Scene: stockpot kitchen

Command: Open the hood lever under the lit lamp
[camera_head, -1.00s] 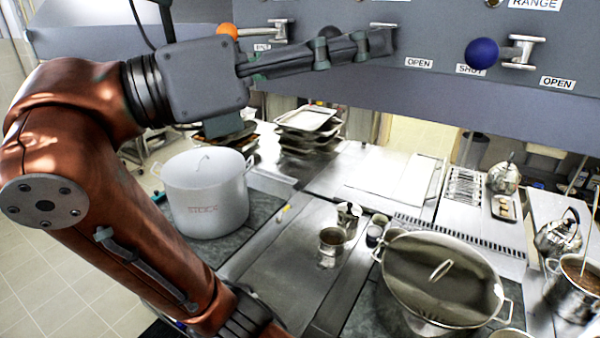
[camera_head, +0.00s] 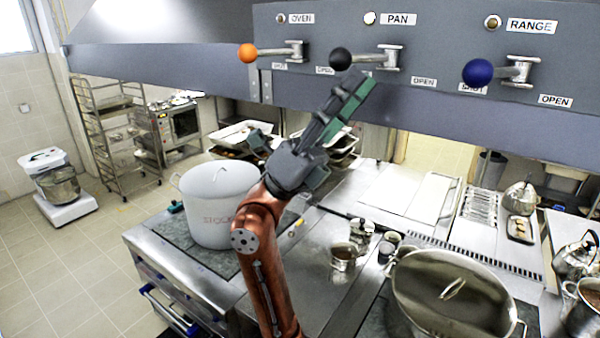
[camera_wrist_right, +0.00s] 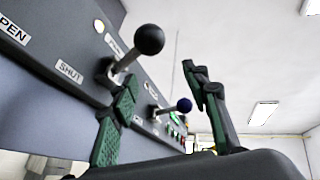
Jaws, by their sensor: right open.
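Three levers sit on the grey hood front: orange-knobbed under OVEN (camera_head: 248,53), black-knobbed under PAN (camera_head: 341,59) and blue-knobbed under RANGE (camera_head: 478,73). The lamp beside PAN (camera_head: 369,18) looks bright white; the other two look dull. All three knobs point left, toward their SHUT sides. My right gripper (camera_head: 310,108) is open and empty just below the black lever, one green-padded finger close under it. In the right wrist view the black knob (camera_wrist_right: 149,39) stands above and between the spread fingers; contact with the left finger is unclear. My left gripper is not seen.
Below the hood, a white stockpot (camera_head: 215,205) stands on the left stove and a large lidded pot (camera_head: 450,295) at front right. Stacked trays (camera_head: 245,133) lie behind. The air in front of the hood at right is clear.

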